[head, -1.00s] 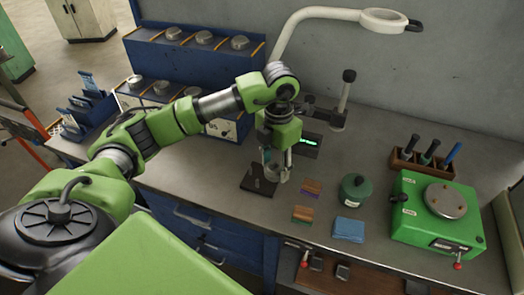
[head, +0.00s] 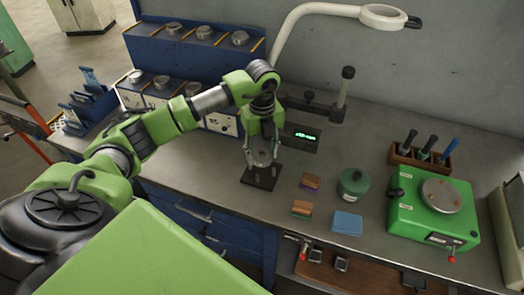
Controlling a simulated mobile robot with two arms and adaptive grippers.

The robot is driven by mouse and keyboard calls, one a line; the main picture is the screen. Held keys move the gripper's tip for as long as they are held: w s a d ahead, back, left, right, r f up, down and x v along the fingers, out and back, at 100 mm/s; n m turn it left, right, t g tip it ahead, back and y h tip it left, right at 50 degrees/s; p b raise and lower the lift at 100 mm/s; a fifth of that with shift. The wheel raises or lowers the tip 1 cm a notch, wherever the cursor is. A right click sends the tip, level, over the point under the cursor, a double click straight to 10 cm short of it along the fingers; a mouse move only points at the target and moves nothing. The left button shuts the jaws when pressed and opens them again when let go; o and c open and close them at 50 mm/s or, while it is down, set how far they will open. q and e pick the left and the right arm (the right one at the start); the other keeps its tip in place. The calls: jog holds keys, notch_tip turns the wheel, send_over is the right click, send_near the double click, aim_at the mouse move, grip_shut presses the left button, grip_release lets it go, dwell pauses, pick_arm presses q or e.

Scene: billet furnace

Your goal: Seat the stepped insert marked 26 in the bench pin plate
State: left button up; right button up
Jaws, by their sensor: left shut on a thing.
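My left gripper (head: 262,158) points down over the bench pin plate (head: 257,181), a dark flat plate on the bench. It is shut on a round grey metal piece (head: 263,158), which seems to be the stepped insert. The insert is just above or touching the plate; I cannot tell which. The marking 26 is too small to read, and the plate's pins are mostly hidden. My right gripper is not in view.
A gauge stand (head: 341,100) and a small green-lit display (head: 302,137) stand behind the gripper. Small blocks (head: 301,208), a green jar (head: 353,187), a blue cloth (head: 346,222) and a green machine (head: 434,218) lie to the right. A blue rack (head: 185,50) stands behind left.

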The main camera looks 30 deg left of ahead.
aim_at(262, 172)
pick_arm(q)
jog(key=shift+f+b, duration=1.45)
jog(key=shift+f, duration=0.85)
jog(key=shift+f+b, duration=0.45)
jog(key=shift+f, duration=0.2)
jog(key=o, duration=1.4)
jog(key=shift+r, duration=0.1)
jog(key=shift+d, duration=0.1)
jog(key=shift+s, duration=0.1)
